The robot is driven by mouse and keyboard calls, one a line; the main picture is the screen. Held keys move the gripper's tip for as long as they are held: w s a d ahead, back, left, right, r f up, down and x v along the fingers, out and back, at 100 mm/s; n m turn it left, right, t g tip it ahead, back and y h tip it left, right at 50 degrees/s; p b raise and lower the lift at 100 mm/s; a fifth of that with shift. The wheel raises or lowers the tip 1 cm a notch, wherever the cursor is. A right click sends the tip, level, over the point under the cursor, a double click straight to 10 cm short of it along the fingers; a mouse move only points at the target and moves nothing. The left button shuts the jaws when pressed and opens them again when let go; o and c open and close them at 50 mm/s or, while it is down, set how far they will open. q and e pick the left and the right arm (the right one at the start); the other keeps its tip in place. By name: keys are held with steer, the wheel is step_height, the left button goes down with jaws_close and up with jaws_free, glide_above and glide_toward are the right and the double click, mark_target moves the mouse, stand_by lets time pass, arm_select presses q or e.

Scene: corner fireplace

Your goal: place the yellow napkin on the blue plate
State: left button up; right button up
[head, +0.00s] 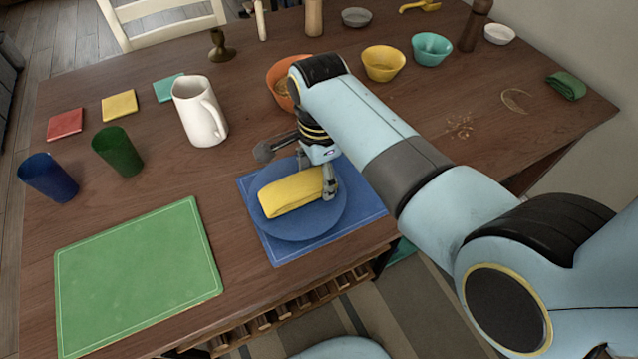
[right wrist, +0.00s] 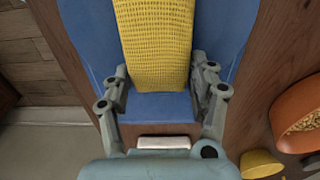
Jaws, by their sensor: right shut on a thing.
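The folded yellow napkin (head: 291,192) lies over the blue plate (head: 300,228), within its rim in the head view. I cannot tell whether its underside fully rests on the plate. The plate stands on a blue placemat (head: 368,211). My right gripper (head: 329,187) is shut on the right end of the napkin. In the right wrist view the gripper (right wrist: 160,85) has one finger on each side of the napkin (right wrist: 157,40), with blue beneath. My left gripper is not in view.
A green placemat (head: 137,276) lies at front left. A white pitcher (head: 198,112), blue cup (head: 48,178) and green cup (head: 117,151) stand left of the plate. An orange bowl (head: 277,82) is just behind my right arm. The table's front edge is close to the plate.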

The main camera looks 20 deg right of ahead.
steer(key=shift+f, duration=0.4)
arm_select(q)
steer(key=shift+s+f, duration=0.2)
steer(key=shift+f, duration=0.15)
arm_select(e)
steer(key=o, duration=1)
steer(key=shift+o, duration=0.2)
steer(key=shift+r, duration=0.1)
steer(key=shift+r, duration=0.25)
arm_select(q)
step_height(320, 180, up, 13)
steer(key=p, duration=1.3)
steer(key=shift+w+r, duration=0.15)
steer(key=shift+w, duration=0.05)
arm_select(e)
step_height(320, 180, up, 12)
steer(key=shift+f, duration=0.15)
